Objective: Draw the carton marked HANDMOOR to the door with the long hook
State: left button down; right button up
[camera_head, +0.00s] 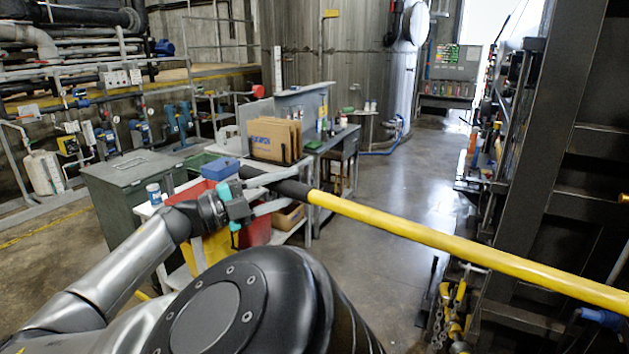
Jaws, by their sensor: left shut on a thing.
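The long hook's yellow pole (440,235) runs from the middle of the head view down to the right edge. Its hooked end is out of view. My left gripper (280,192) is shut on the pole's black grip at its near left end. The pole is held in the air, slanting down to the right in the picture. No carton with a readable HANDMOOR mark shows. A brown carton with blue print (274,139) stands on the bench beyond my left gripper; its print is too small to read. My right gripper is not in view.
A dark steel frame (550,150) rises on the right, with the pole crossing in front of it. A grey-green cabinet (130,195) and a bench with red and blue bins stand left. The concrete floor (370,275) in the middle is clear. Yellow-handled tools (450,305) hang low right.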

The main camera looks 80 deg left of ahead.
pick_arm(q)
jog(key=w+d+f, duration=0.1)
jog(key=w+d, duration=1.1)
jog(key=w, duration=0.3)
jog(key=w+d, duration=1.1)
jog(key=w, duration=0.4)
jog(key=w+d+f, duration=0.1)
jog(key=w+d, duration=1.1)
jog(key=w, duration=0.3)
notch_tip(320, 180, down, 17)
jog(key=s+b, duration=0.1)
jog(key=b, duration=1.3)
jog(key=shift+a, duration=0.4)
jog(key=shift+s, duration=0.2)
jog(key=s+a, duration=0.6)
jog(key=s, duration=0.2)
jog(key=shift+s+a+p, duration=0.15)
jog(key=shift+a+p, duration=0.15)
jog(key=shift+p, duration=0.1)
